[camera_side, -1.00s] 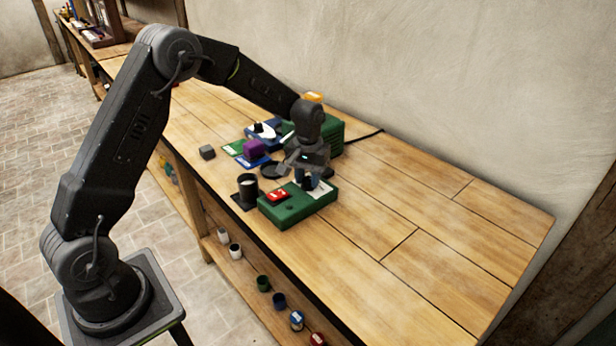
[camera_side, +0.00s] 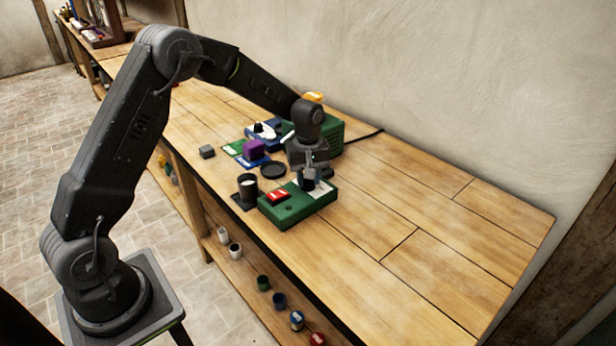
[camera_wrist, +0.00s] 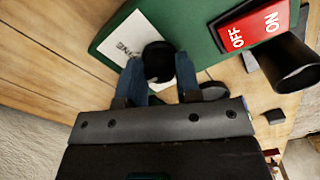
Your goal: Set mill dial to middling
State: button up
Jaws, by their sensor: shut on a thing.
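The green mill box (camera_side: 290,211) lies on the bench. Its dial (camera_wrist: 158,62) is a black round knob on a white plate (camera_wrist: 118,50), which also shows in the side view. The plate's lettering is partly covered; "INE" can be read at the left of the knob. My gripper (camera_wrist: 160,68) points down over the plate with its blue fingers on both sides of the knob, shut on it. In the side view my gripper (camera_side: 309,180) hides most of the knob. Which mark the dial points to cannot be seen.
A red OFF/ON switch (camera_side: 278,196) sits on the same box, near the dial. A dark cup (camera_side: 247,186) stands left of the box, with a black round dish (camera_side: 272,171) behind it. A purple block (camera_side: 253,149) is farther back. The bench at right is clear.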

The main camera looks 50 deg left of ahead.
dwell(0.3)
jog(key=o, duration=0.9)
jog(key=shift+o, duration=0.2)
notch_tip(320, 180, up, 14)
jog(key=s+d+r+m+t, duration=0.1)
jog(key=s+d+r+m, duration=0.2)
jog(key=s+r, duration=0.35)
jog(key=s+d+m+t, duration=0.2)
jog(key=s+d+m, duration=0.1)
jog(key=s, duration=0.7)
jog(key=s+d+m+t, duration=0.2)
jog(key=s+m, duration=0.4)
jog(key=s, duration=0.5)
jog(key=shift+s+d+f+t, duration=0.3)
jog(key=shift+d, duration=0.3)
